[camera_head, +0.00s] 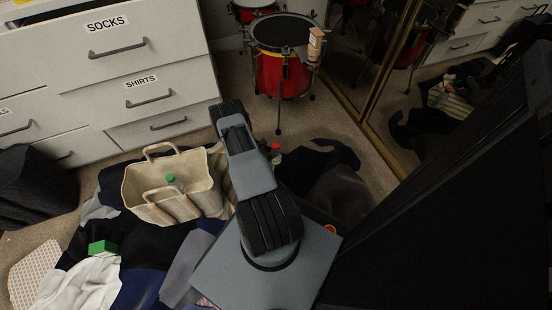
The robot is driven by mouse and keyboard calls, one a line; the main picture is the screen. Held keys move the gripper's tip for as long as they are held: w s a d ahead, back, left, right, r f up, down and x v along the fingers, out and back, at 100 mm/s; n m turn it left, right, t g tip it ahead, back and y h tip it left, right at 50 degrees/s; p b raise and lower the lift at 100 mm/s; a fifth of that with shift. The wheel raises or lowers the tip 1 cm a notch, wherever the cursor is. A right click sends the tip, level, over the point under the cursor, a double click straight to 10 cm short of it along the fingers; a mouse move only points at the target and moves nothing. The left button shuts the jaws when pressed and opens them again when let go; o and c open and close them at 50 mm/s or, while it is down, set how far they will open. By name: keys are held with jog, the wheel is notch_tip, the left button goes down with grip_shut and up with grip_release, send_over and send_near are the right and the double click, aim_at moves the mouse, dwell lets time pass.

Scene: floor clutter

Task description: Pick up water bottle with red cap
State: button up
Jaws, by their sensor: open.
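A small clear bottle with a red cap (276,148) stands just right of my arm, near the middle of the view. Only its cap and upper part show clearly; its lower part is hidden or lost against dark clothes. My arm rises from my base and reaches forward, passing just left of the bottle. My gripper does not show; it may be hidden behind the arm's upper end. A second bottle, with a green cap (171,179), is inside the cream tote bag (140,190) left of my arm.
Dark clothes (335,190) lie around the bottle. More clothes and a green box (103,248) lie at lower left. A white dresser (110,75) stands behind left, a red drum (283,75) behind, and a gold-framed mirror (385,75) at right. Bare carpet (330,115) shows before the drum.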

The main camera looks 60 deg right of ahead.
aim_at(275, 147)
jog(key=b+x, duration=0.3)
jog(key=x, duration=0.4)
jog(key=shift+s+a+f, duration=0.1)
jog(key=shift+s+d+b, duration=0.1)
jog(key=shift+d+b, duration=0.2)
jog(key=shift+d, duration=0.2)
jog(key=shift+c, duration=0.2)
jog(key=c, duration=1.2)
